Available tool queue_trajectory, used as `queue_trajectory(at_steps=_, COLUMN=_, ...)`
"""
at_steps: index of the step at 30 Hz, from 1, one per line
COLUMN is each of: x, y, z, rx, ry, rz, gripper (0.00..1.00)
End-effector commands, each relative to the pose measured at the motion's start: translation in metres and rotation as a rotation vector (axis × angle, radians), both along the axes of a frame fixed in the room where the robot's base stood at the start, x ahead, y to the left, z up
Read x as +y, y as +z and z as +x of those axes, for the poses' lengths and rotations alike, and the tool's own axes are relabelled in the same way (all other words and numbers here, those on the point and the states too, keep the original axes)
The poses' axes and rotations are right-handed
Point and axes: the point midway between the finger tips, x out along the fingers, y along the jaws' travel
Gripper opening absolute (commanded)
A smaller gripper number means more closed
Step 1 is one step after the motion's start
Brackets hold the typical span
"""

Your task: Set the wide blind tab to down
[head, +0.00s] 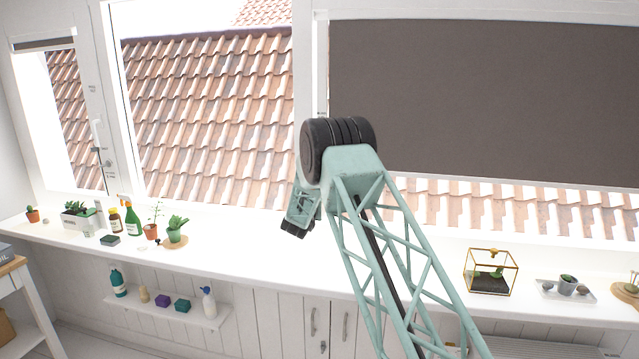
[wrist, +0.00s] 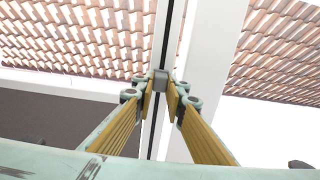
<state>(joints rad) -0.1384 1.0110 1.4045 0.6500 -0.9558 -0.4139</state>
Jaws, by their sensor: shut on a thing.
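The wide blind (head: 480,95) is a dark brown panel over the large right window in the head view. Its lower edge hangs above a strip of roof tiles. Part of it also shows at the left of the wrist view (wrist: 60,118). The blind tab (wrist: 160,82) is a small grey block on a dark upright rail (wrist: 166,45) along the white window post. My gripper (wrist: 161,94), with yellow-lined fingers, is shut on the tab, one fingertip on each side. In the head view my arm hides the tab and the fingertips.
The long white sill (head: 270,255) runs below the windows. Potted plants (head: 174,230) and bottles stand at its left, and a glass terrarium (head: 491,272) and a small tray (head: 566,291) at its right. The stretch of sill between them looks clear.

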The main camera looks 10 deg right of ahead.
Motion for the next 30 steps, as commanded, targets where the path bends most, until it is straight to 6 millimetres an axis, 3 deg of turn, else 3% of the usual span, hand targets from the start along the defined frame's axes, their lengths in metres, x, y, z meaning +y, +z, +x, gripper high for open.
queue_trajectory(at_steps=1, x=0.0, y=-0.016, z=0.0, rx=0.004, ry=0.0, rz=0.001, gripper=0.0)
queue_trajectory(at_steps=15, x=0.0, y=-0.1, z=0.0, rx=0.004, ry=0.001, rz=0.001, gripper=0.0)
queue_trajectory(at_steps=21, x=0.0, y=-0.123, z=0.0, rx=0.002, ry=0.0, rz=0.001, gripper=0.0)
queue_trajectory(at_steps=30, x=0.0, y=-0.136, z=0.0, rx=0.002, ry=0.0, rz=0.001, gripper=0.0)
